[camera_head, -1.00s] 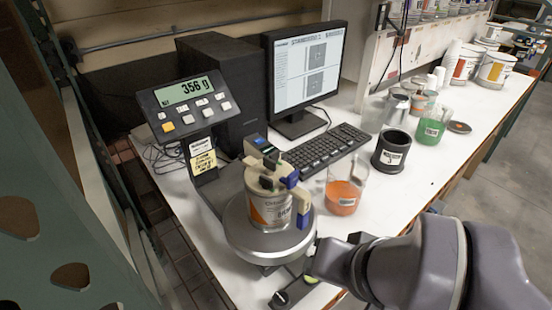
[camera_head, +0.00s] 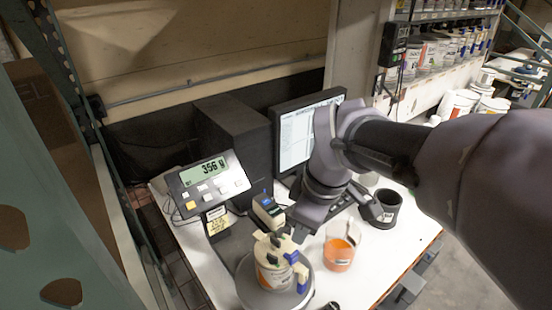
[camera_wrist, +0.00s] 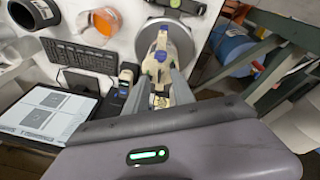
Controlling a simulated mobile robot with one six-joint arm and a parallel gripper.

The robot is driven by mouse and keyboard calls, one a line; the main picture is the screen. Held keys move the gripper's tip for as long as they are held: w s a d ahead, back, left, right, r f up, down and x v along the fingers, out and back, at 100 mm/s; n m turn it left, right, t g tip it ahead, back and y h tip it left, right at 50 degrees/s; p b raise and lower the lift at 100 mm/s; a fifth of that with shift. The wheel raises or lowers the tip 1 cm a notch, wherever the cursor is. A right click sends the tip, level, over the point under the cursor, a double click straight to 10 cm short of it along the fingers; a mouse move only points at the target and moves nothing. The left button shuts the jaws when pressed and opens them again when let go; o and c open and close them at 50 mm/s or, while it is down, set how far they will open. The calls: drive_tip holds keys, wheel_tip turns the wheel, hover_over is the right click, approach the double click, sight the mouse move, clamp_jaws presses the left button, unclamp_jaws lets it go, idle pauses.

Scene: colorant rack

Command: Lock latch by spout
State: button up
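The can (camera_head: 275,276) has a cream lid (camera_head: 268,247) with blue latch parts (camera_head: 302,277) and a dark green piece. It stands upright on the round scale pan (camera_head: 246,290). The lid also shows from above in the wrist view (camera_wrist: 160,44), with a blue spot on it. My gripper (camera_wrist: 162,77) is open, its two grey fingers apart, with the lid in view beyond and between them.
The scale display (camera_head: 208,170) reads 356 g. A beaker of orange liquid (camera_head: 338,262) stands right of the can, and a black cup (camera_head: 384,210) behind it. My arm covers part of the monitor (camera_head: 296,140) and keyboard.

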sight(279, 230)
drive_tip(key=w+a+r+n+g+h+p, duration=0.1)
drive_tip(key=w+a+r+n+p, duration=0.1)
drive_tip(key=w+n+p, duration=0.45)
drive_tip(key=w+a+r+n+g+p, duration=0.2)
drive_tip(key=w+r+n+p, duration=0.1)
drive_tip(key=w+n+p, duration=0.4)
drive_tip(key=shift+n, duration=0.65)
drive_tip(key=s+f, duration=0.1)
drive_tip(key=f, duration=1.1)
drive_tip(key=s+f+b, duration=0.1)
drive_tip(key=f, duration=0.5)
drive_tip(key=shift+s, duration=0.3)
clamp_jaws()
